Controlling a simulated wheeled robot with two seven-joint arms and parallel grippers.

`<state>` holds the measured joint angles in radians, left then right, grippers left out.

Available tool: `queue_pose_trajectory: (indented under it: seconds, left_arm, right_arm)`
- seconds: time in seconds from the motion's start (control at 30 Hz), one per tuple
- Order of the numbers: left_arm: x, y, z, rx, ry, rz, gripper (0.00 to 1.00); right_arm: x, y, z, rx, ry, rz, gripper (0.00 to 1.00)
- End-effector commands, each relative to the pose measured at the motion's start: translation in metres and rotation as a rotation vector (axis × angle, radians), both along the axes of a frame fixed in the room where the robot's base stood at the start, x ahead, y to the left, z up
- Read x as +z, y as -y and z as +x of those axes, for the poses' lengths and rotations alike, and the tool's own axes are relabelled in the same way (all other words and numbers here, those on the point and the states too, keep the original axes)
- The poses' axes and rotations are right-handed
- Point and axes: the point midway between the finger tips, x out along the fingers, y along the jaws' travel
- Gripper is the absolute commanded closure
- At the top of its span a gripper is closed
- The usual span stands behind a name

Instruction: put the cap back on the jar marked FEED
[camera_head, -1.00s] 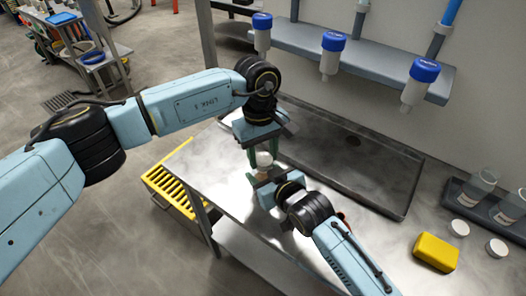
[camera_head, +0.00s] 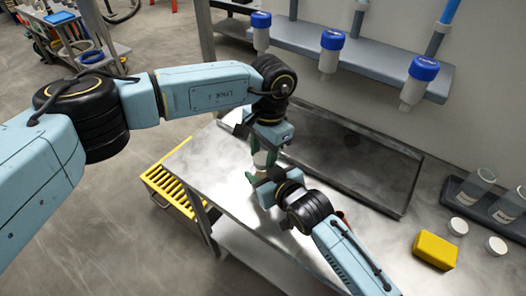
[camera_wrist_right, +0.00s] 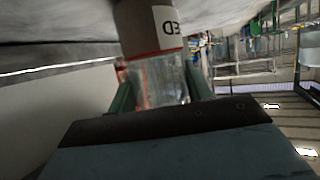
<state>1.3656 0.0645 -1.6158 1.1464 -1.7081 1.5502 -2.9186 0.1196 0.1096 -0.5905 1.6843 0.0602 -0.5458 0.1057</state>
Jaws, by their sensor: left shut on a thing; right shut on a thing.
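The jar (camera_wrist_right: 157,80) stands between the green fingers of my right gripper (camera_head: 256,178) in the right wrist view. It has clear glass, a red line and a white label whose visible letters read as the end of FEED. My right gripper is shut on it, above the near left part of the bench. My left gripper (camera_head: 265,152) is directly above the right one, pointing down and shut. A small pale piece, seemingly the cap (camera_head: 260,159), shows between the two grippers. The fingers hide most of it, so I cannot tell whether it is seated on the jar.
A shallow metal sink tray (camera_head: 395,205) lies behind the grippers. A yellow sponge (camera_head: 435,250), two white caps (camera_head: 458,226) (camera_head: 496,244) and a dark tray (camera_head: 452,190) with clear jars are at the right. Blue-capped bottles (camera_head: 329,53) hang from a shelf above.

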Motion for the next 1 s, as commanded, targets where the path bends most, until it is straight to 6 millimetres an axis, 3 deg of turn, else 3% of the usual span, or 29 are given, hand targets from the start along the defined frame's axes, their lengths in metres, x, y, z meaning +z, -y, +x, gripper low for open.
queue_pose_trajectory:
  seconds: [0.13,0.17,0.33,0.77,1.0]
  left_arm:
    - [0.001,0.001,0.0,0.001,0.0,-0.001,0.81]
    - [0.001,0.001,0.0,0.001,0.0,-0.001,0.59]
    - [0.0,0.001,0.0,0.002,-0.001,-0.002,0.38]
    - [0.003,0.003,-0.003,-0.002,-0.006,-0.005,0.38]
    - [0.033,0.005,-0.003,-0.006,-0.003,-0.009,0.38]
  right_arm:
    - [-0.001,0.0,0.0,0.0,-0.002,-0.001,1.0]
    - [-0.001,0.0,0.0,0.0,-0.003,-0.002,1.0]
    - [-0.001,0.0,0.0,0.0,-0.003,-0.002,1.0]
    - [-0.001,0.0,0.0,0.0,-0.003,-0.002,1.0]
    - [-0.003,0.001,0.0,-0.001,-0.007,-0.005,1.0]
